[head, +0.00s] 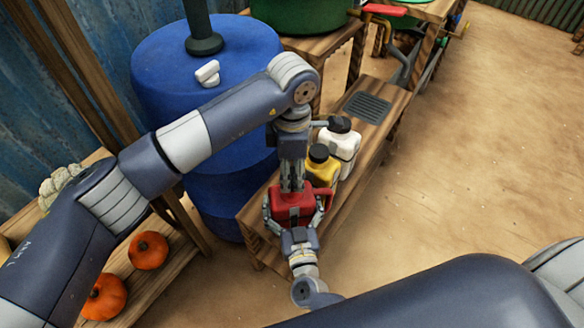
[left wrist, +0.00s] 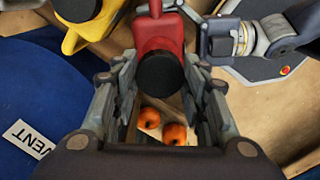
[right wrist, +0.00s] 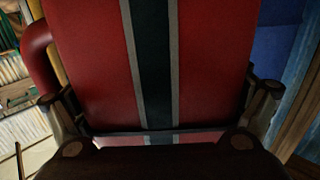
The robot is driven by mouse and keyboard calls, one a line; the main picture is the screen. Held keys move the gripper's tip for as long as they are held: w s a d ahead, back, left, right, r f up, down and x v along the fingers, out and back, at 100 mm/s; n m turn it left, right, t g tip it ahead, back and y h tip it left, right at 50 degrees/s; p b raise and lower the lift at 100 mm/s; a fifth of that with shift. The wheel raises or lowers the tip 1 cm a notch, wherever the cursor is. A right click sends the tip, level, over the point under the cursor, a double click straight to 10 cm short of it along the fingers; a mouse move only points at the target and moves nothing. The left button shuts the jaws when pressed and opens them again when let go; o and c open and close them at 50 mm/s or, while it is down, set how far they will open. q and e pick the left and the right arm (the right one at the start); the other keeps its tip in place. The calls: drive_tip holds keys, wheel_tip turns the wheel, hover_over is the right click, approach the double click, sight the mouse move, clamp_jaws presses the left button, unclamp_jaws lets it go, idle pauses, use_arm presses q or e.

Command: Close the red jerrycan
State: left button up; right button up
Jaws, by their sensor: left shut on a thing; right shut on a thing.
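The red jerrycan (head: 287,210) stands at the near end of a wooden bench (head: 262,243). My right gripper (head: 292,214) is shut around its body; in the right wrist view its red side (right wrist: 215,60) with a dark stripe fills the space between the fingers. My left gripper (head: 292,188) points down at the jerrycan's top. In the left wrist view it is shut on a round black cap (left wrist: 160,72), which lies over the red jerrycan's top (left wrist: 158,30). The jerrycan's mouth is hidden, and I cannot tell if the cap is seated or just above it.
A yellow jerrycan (head: 322,170) and a white jerrycan (head: 342,146), both with black caps, stand behind the red one on the bench. A dark grate (head: 368,107) lies farther back. A blue barrel (head: 165,85) stands left. Orange pumpkins (head: 148,250) sit on a low shelf. The floor right is clear.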

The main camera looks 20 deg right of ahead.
sight(302, 205)
use_arm(q)
drive_tip(key=shift+f, duration=0.1)
drive_tip(key=shift+f, duration=0.75)
drive_tip(key=shift+f, duration=0.6)
idle(0.3)
